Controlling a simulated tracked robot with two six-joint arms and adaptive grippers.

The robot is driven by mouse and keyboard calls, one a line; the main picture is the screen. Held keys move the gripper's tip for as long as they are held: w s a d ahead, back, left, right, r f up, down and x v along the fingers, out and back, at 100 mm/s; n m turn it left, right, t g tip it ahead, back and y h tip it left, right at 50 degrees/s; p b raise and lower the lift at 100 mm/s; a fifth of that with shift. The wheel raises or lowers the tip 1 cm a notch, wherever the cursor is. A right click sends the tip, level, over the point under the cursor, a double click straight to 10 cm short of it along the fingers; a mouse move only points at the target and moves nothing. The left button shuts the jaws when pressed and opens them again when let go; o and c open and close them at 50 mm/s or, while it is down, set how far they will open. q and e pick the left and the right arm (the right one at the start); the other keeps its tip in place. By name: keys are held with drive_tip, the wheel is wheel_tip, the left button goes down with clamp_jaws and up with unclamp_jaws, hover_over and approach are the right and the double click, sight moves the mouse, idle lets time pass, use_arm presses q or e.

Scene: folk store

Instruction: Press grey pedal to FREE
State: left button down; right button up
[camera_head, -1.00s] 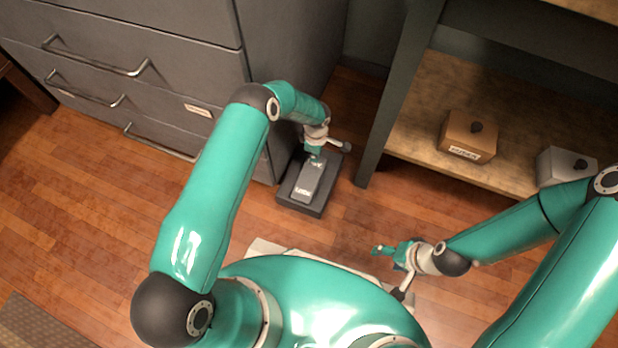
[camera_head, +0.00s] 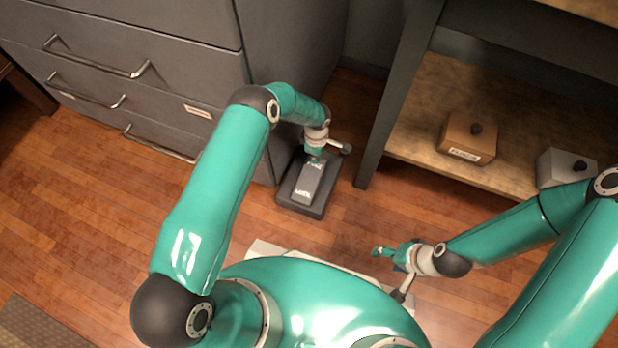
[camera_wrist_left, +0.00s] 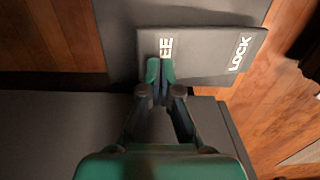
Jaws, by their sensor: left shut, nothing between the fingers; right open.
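The grey pedal (camera_head: 310,181) is a plate on a dark base (camera_head: 288,196) on the wooden floor, beside the grey cabinet. In the left wrist view the pedal plate (camera_wrist_left: 206,62) carries the white word LOCK at its right end. The letters EE show at its other end, the rest of that word hidden behind my fingers. My left gripper (camera_head: 314,157) is shut and empty, its fingertips (camera_wrist_left: 160,70) over the partly hidden word, seemingly touching the plate. My right gripper (camera_head: 377,252) is open and empty, above the floor away from the pedal.
The grey drawer cabinet (camera_head: 140,108) stands left of the pedal. A shelf unit's dark leg (camera_head: 384,125) stands to its right. Floor in front of the pedal is clear.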

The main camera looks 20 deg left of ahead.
use_arm(q)
drive_tip(key=shift+f, duration=0.2)
drive_tip(key=shift+f+b, duration=1.55)
drive_tip(key=shift+b, duration=0.05)
drive_tip(key=shift+r, duration=0.2)
wheel_tip(320, 180, up, 4)
drive_tip(key=p, duration=0.3)
wheel_tip(320, 180, up, 5)
drive_tip(key=p, duration=0.3)
